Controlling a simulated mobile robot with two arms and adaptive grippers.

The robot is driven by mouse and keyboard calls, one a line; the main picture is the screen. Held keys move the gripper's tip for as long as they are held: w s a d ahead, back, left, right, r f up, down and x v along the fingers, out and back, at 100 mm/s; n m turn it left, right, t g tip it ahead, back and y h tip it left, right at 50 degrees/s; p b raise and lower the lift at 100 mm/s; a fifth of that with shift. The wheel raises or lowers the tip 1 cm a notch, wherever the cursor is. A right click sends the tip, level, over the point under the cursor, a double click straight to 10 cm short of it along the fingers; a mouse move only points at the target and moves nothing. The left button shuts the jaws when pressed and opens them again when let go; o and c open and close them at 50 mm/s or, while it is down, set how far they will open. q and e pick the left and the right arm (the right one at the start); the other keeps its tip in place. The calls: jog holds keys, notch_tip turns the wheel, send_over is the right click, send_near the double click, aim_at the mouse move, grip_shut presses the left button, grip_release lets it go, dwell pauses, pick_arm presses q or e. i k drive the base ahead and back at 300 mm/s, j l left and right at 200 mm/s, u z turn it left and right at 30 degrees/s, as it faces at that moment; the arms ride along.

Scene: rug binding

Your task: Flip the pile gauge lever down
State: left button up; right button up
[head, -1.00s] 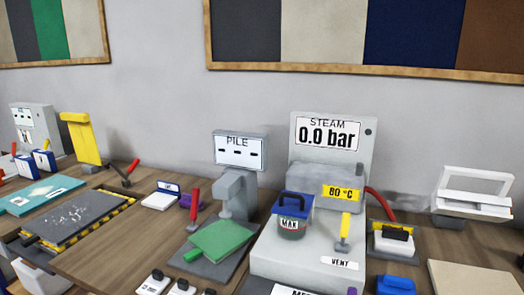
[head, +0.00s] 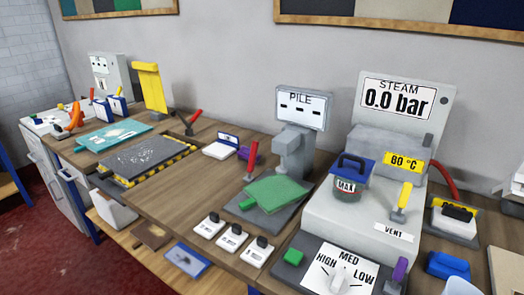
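The pile gauge (head: 293,145) stands at the middle of the bench, a grey column with a white display (head: 302,107) reading PILE and showing dashes. Its red lever (head: 253,157) stands up at the left side of the gauge, leaning slightly. A green sample (head: 273,193) lies on the dark base plate (head: 243,210) under the gauge's foot. Neither of my grippers shows in the head view.
Right of the gauge stands the steam unit (head: 334,203) reading 0.0 bar, with a blue-lidded MAX jar (head: 348,183). Several white switches (head: 232,236) and a HIGH/MED/LOW dial plate (head: 338,268) lie in front. Bare bench (head: 183,190) shows left of the gauge.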

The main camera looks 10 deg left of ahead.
aim_at(254, 144)
jog(key=j+z, duration=0.2)
jog(key=z, duration=0.2)
jog(key=j+z, duration=0.2)
jog(key=z, duration=0.15)
jog(key=j+z, duration=0.2)
jog(key=z, duration=0.2)
jog(key=k+j+z, duration=0.2)
jog(key=j, duration=0.45)
jog(key=k+j+z, duration=0.25)
jog(key=k+j, duration=0.25)
jog(key=j, duration=0.15)
jog(key=k+j+z, duration=0.2)
jog(key=k+j, duration=0.2)
jog(key=j, duration=0.15)
jog(key=k+j, duration=0.6)
jog(key=j, duration=0.15)
